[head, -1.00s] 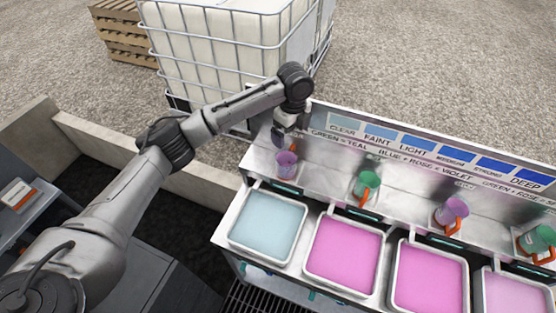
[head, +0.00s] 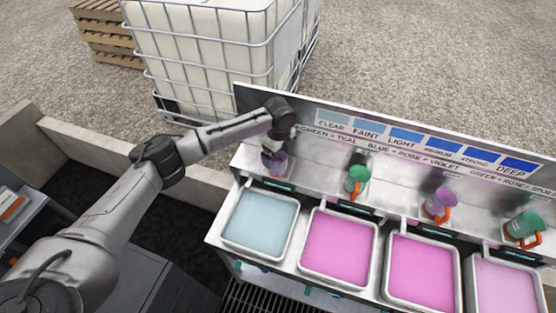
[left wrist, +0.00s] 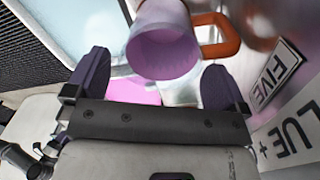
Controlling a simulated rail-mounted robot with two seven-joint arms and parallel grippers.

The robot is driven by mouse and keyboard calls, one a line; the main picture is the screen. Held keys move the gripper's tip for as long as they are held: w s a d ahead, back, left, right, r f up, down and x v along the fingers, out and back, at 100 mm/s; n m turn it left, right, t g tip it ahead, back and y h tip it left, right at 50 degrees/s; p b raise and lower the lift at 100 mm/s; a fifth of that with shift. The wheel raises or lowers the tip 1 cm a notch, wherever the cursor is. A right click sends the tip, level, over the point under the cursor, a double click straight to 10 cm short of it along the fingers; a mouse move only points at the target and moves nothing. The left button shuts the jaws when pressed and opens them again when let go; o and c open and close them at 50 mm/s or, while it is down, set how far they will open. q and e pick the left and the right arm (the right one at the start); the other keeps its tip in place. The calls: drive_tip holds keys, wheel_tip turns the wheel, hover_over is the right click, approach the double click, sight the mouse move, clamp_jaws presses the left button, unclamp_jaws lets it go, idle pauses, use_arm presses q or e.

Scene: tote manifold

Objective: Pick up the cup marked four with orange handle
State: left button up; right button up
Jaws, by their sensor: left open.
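My left gripper (head: 272,152) is open at the leftmost purple cup (head: 279,166), on the steel bench's back shelf. In the left wrist view, this purple cup (left wrist: 163,52) has an orange handle (left wrist: 220,35) and appears between the two open fingers (left wrist: 157,82), with visible space on both sides. Along the shelf stand a green cup (head: 354,178), another purple cup (head: 436,203) and another green cup (head: 522,226), all with orange handles. I cannot read a number on any cup. My right gripper is not in view.
In front of the cups are trays of pale blue (head: 260,222) and pink liquid (head: 336,250). A lettered back panel (head: 400,150) rises behind the shelf. A caged white tank (head: 210,50) and wooden pallets (head: 108,30) stand beyond. Bare shelf lies between the cups.

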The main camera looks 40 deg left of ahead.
use_arm(q)
drive_tip(key=shift+f, duration=1)
drive_tip(key=shift+c, duration=0.3)
drive_tip(key=c, duration=1)
drive_tip(key=shift+r, duration=0.15)
